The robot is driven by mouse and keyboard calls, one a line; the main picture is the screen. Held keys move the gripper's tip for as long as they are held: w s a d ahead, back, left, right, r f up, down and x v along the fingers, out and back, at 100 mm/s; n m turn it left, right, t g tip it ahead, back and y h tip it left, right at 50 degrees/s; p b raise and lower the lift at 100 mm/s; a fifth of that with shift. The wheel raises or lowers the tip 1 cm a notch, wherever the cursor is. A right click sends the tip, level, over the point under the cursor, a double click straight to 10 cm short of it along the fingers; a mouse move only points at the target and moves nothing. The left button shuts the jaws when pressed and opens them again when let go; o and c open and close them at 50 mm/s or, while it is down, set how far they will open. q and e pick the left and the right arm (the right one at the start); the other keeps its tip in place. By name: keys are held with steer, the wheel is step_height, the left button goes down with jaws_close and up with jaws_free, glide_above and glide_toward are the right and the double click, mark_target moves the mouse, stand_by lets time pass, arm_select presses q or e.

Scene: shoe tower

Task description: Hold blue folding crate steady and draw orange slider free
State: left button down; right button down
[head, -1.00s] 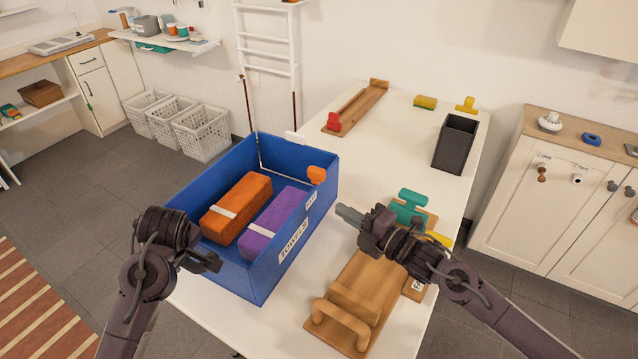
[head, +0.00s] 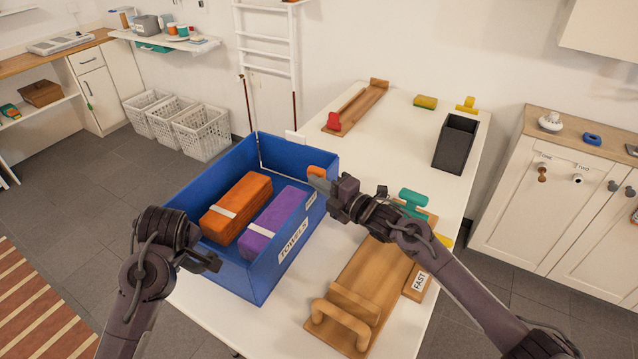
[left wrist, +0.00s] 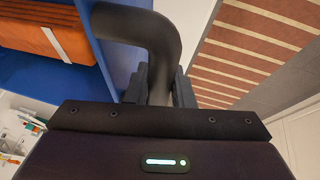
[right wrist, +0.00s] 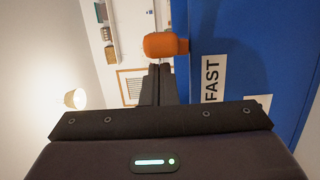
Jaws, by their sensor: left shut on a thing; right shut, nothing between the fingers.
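The blue folding crate (head: 225,276) stands open on the white table, with an orange bundle (head: 237,205) and a purple bundle (head: 272,222) inside. The orange slider (head: 316,171) sits at the rim of its right-hand wall. It also shows in the right wrist view (right wrist: 165,45), beside a FAST label. My right gripper (head: 318,183) is shut and empty, its fingertips close by the slider; I cannot tell whether they touch. My left gripper (left wrist: 158,88) is shut on a dark curved handle (left wrist: 160,35) beside the crate's wall.
A wooden board with a handle (head: 350,300) lies right of the crate, with a teal piece (head: 413,202) behind it. A black bin (head: 455,145), a wooden rail with a red block (head: 333,122) and yellow items stand farther back. The table's middle back is clear.

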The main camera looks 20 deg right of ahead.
stand_by(0.3)
steer(key=w+d, duration=0.5)
steer(key=shift+w+d, duration=0.15)
steer(key=shift+w, duration=0.2)
arm_select(q)
steer(key=shift+a, duration=0.1)
arm_select(e)
steer(key=shift+w+d, duration=0.3)
steer(key=shift+d, duration=0.15)
steer(key=s+d, duration=0.2)
steer(key=s, duration=0.9)
steer(key=shift+s, duration=0.3)
steer(key=shift+a+f, duration=0.1)
